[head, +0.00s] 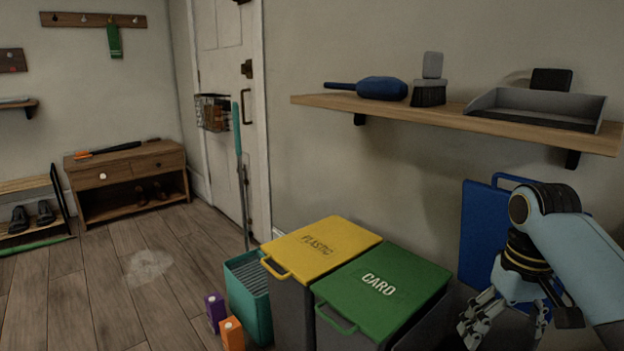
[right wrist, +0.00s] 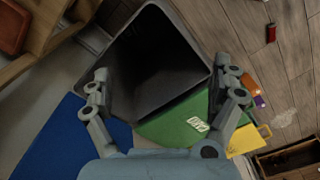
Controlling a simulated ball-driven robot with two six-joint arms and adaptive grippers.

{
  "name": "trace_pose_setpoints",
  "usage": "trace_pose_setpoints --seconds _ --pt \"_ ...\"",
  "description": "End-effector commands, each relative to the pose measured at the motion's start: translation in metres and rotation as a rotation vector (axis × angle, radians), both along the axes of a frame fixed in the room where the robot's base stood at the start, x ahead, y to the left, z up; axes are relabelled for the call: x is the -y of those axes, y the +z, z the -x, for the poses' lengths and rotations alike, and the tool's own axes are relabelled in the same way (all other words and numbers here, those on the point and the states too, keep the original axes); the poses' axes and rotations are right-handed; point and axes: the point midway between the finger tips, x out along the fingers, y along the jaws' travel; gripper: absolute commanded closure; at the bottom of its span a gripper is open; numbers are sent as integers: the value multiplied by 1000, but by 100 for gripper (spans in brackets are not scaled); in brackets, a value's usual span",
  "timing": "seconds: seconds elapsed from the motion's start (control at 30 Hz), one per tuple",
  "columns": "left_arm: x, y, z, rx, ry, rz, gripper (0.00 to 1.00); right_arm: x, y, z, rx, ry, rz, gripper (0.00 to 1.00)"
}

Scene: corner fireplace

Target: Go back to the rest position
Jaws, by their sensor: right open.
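My right gripper (head: 507,322) is at the lower right of the head view, pointing down, its fingers spread apart. In the right wrist view the gripper (right wrist: 160,78) is open, with nothing between its fingers. Beyond the fingertips is the open mouth of a dark bin (right wrist: 150,18); its inside is too dark to make out. The blue lid (head: 474,230) stands raised against the wall behind my right arm and also shows in the right wrist view (right wrist: 65,138). My left gripper is in neither view.
A green CARD bin lid (head: 400,270) and a yellow PLASTIC bin lid (head: 335,235) are shut, left of my gripper. A wooden shelf (head: 300,100) holding a dustpan (head: 540,104) and brushes is above. A teal bucket (head: 250,300) stands further left. Open floor (head: 90,280) lies left.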

Motion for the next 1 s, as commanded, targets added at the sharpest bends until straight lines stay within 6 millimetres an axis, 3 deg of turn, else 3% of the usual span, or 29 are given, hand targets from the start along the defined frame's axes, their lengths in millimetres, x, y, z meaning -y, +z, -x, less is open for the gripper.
trace_pose_setpoints --seconds 0.37,0.63,0.77,0.87,1.0 --pt "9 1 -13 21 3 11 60 -4 -51 56 -129 -1 -8 6" --pt "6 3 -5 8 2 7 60 -6 -123 131 -276 -14 -11 6" --pt "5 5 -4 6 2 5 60 -5 -178 189 -341 -26 -4 6" --pt "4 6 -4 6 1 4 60 -4 -230 252 -381 -36 7 6" --pt "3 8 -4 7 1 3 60 -2 -295 353 -397 -40 29 6"
